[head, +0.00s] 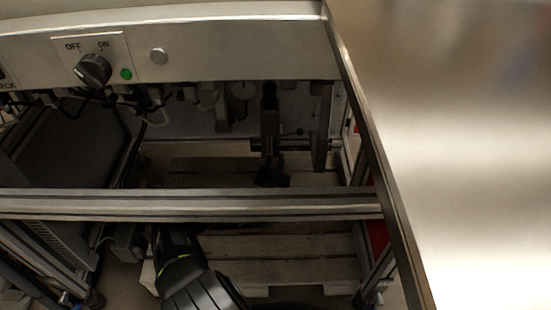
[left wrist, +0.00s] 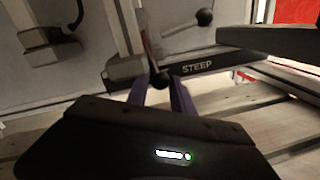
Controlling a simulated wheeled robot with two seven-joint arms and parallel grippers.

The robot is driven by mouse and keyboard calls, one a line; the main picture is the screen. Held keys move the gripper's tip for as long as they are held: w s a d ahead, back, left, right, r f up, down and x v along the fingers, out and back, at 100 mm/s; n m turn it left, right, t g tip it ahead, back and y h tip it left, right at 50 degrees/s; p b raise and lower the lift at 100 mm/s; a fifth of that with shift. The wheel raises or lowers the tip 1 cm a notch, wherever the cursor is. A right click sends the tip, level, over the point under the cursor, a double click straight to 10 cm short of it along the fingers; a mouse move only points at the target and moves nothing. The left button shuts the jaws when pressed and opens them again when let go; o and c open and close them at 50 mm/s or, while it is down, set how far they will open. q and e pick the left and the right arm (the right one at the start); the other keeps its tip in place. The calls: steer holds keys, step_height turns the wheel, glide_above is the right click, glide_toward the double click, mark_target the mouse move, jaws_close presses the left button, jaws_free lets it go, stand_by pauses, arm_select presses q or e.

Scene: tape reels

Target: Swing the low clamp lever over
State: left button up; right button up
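The lever's shaft is hidden. In the head view the left gripper (head: 272,180) is a dark shape in shadow under the clamp post, behind the front rail. My right gripper is not in view.
Another lever with a ball knob (left wrist: 205,17) sits above the bar (left wrist: 205,65). A metal rail (head: 200,204) crosses in front of the bay. A panel with an OFF/ON knob (head: 93,69) hangs above. Slatted wooden pallets (head: 275,246) lie below. A large steel surface (head: 460,150) fills the right.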

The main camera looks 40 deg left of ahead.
arm_select(q)
jaws_close()
stand_by(1.1)
